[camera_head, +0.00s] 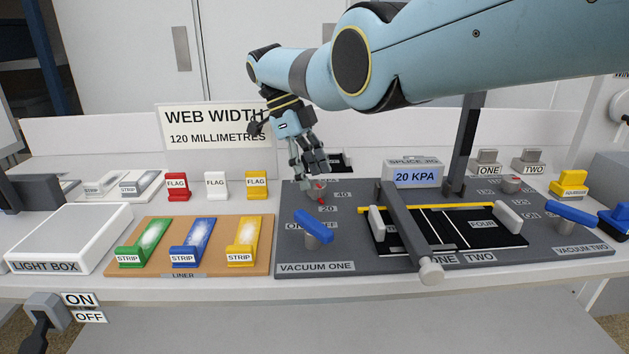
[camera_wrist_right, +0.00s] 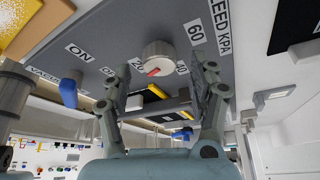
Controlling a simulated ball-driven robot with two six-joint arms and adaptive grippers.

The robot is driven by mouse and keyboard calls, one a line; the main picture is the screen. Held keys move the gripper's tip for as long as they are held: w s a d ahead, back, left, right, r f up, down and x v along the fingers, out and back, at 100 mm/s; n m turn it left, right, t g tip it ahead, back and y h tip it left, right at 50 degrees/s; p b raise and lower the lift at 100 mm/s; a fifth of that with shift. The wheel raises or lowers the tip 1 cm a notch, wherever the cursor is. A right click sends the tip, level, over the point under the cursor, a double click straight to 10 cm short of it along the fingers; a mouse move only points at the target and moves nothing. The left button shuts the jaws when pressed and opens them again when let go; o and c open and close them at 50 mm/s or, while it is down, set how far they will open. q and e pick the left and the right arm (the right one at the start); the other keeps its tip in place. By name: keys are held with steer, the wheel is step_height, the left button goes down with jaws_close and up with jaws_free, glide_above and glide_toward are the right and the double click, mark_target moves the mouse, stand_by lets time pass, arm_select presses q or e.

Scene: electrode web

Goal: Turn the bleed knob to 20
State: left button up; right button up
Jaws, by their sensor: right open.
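The bleed knob (camera_wrist_right: 158,58) is a round pale knob with a red pointer mark, on the grey panel printed BLEED KPA. In the right wrist view its red mark lies between the 20 and 40 labels, nearer 20; exact alignment is unclear. In the head view the knob (camera_head: 318,186) is partly hidden by my right gripper (camera_head: 309,165), which hangs over it from above. In the right wrist view the gripper (camera_wrist_right: 164,76) is open, its fingers on either side below the knob; I cannot tell whether they touch it. The jig's display (camera_head: 417,176) reads 20 KPA. My left gripper is not in view.
A blue vacuum one lever (camera_head: 314,226) stands just in front of the knob. The splice jig's grey bar (camera_head: 409,230) and black bed lie to its right. Coloured strips (camera_head: 191,243) lie on a liner board at left, with flag blocks (camera_head: 216,185) behind.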

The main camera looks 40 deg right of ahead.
mark_target(303, 195)
steer(key=v, duration=0.5)
steer(key=shift+s+r, duration=0.1)
steer(key=shift+a, duration=0.1)
stand_by(0.4)
